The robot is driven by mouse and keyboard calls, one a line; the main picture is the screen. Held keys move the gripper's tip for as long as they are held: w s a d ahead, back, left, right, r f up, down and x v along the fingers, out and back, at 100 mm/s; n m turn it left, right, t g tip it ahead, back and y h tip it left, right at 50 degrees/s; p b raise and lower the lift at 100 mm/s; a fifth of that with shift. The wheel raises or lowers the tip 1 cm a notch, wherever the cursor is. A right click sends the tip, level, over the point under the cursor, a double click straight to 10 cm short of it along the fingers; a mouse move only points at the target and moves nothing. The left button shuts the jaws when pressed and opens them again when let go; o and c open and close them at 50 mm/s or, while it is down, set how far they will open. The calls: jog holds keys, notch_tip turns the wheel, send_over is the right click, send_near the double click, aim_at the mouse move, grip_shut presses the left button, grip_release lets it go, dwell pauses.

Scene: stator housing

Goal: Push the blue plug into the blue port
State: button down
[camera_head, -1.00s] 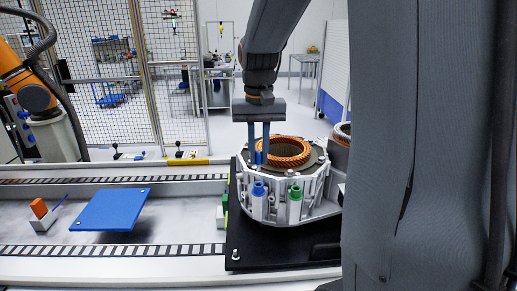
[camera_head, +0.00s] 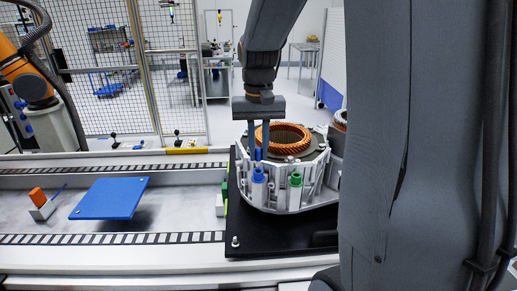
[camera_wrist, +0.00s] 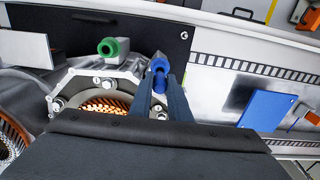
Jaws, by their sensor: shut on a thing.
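My gripper (camera_head: 258,152) is over the near-left rim of the stator housing (camera_head: 308,185), pointing down. Its fingers are shut on the blue plug (camera_head: 258,154), which shows as a small blue piece between the fingertips. The wrist view also shows the blue plug (camera_wrist: 160,84) between the two dark fingers. The blue port (camera_head: 258,174) stands on the housing's near side, just below the plug in the head view. In the wrist view the blue port (camera_wrist: 158,63) lies just beyond the plug. I cannot tell whether plug and port touch.
A green port (camera_head: 295,180) is to the right of the blue port. A copper winding ring (camera_head: 283,137) fills the housing's top. The housing sits on a black plate (camera_head: 262,245). A blue board (camera_head: 110,199) and an orange block (camera_head: 37,196) are at left.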

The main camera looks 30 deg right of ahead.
aim_at(259, 160)
jog(key=shift+f+b, duration=0.65)
jog(key=shift+f, duration=1.1)
jog(key=c, duration=1.3)
grip_release()
jog(key=shift+c, duration=0.2)
jog(key=shift+r, duration=0.25)
jog(key=shift+r+p, duration=0.35)
jog(key=shift+p, duration=0.2)
jog(key=shift+r+p, duration=1.45)
jog(key=shift+r, duration=0.25)
jog(key=shift+r+b, duration=1.3)
jog(key=shift+r, duration=2.6)
